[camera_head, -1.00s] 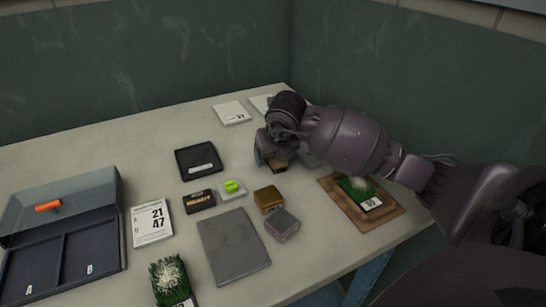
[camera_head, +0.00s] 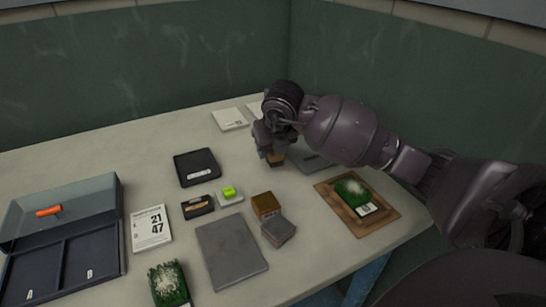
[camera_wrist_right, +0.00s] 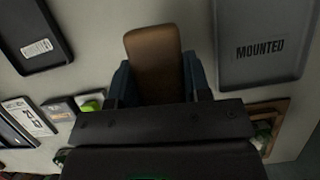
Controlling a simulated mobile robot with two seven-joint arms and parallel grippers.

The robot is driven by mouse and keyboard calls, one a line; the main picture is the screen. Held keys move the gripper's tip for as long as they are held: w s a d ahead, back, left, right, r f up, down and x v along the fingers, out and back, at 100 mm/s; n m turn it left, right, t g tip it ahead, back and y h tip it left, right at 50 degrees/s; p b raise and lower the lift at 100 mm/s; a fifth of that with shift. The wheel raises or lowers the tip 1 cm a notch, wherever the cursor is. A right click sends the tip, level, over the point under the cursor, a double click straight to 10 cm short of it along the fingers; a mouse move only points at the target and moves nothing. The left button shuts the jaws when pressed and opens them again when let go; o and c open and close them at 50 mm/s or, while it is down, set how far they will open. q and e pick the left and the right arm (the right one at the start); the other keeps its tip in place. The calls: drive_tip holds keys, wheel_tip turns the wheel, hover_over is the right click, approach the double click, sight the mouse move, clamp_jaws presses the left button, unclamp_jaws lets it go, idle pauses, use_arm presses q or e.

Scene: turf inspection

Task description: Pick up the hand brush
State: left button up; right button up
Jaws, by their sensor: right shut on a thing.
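The hand brush shows as a brown wooden, round-ended piece (camera_wrist_right: 155,62) between the two fingers in the right wrist view. In the head view only a small brown part of it (camera_head: 276,157) shows below the fingers. My right gripper (camera_head: 268,152) points down over the back right of the table and is shut on it. Its bristles are not visible, and I cannot tell exactly how far it is above the table. My left gripper is not in view.
A grey tray marked MOUNTED (camera_wrist_right: 265,45) lies right of the gripper, a black tray (camera_head: 180,181) left of it. Nearer are a brown block (camera_head: 264,204), a grey block (camera_head: 279,232), a grey plate (camera_head: 232,252) and a turf sample on a wooden board (camera_head: 335,213).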

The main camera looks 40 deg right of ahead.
wheel_tip(320, 180, up, 16)
drive_tip(key=p, duration=0.2)
